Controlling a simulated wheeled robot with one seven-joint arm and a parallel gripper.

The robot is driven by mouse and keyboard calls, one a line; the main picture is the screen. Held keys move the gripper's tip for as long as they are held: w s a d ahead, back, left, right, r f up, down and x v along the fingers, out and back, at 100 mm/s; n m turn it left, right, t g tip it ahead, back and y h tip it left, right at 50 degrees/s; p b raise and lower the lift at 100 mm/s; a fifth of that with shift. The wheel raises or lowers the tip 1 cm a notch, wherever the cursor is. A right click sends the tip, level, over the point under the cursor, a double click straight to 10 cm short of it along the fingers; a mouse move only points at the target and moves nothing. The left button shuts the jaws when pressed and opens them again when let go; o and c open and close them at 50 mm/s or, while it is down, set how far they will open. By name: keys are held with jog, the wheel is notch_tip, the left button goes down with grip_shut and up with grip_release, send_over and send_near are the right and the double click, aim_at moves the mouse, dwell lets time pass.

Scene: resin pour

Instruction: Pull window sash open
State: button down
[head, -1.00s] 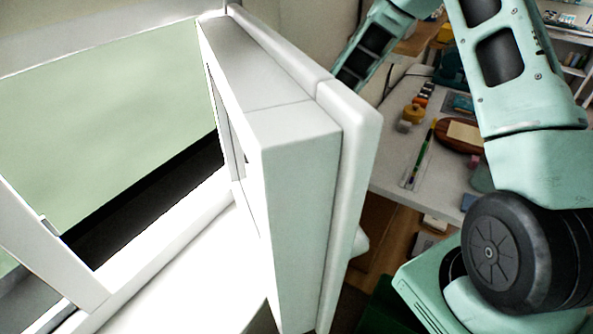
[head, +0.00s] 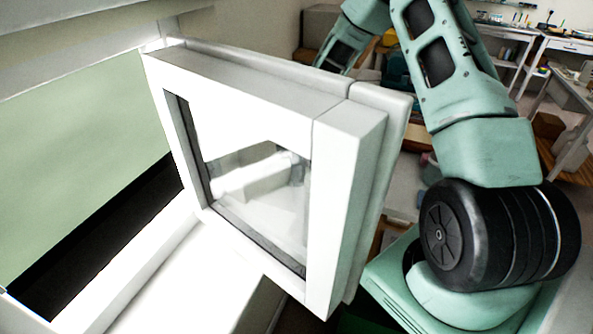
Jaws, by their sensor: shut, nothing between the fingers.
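The white window sash (head: 240,98) stands swung out from its frame in the head view, with its glass pane (head: 255,190) facing me. It is hinged near the upper left and its free edge is toward the lower right. The white window frame (head: 140,265) runs along the lower left, with the opening showing pale green and a dark strip. My gripper is out of view. My green arm rises behind and to the right of the sash. Any handle on the sash is hidden.
Behind the sash, a workbench (head: 408,170) is mostly covered by the sash and my arm. Shelves and another table (head: 570,95) stand at the back right. Some wooden floor shows at the right, beyond my arm.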

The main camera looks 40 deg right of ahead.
jog(key=p+v, duration=0.3)
jog(key=v, duration=1.4)
jog(key=shift+w, duration=0.2)
jog(key=shift+d, duration=0.15)
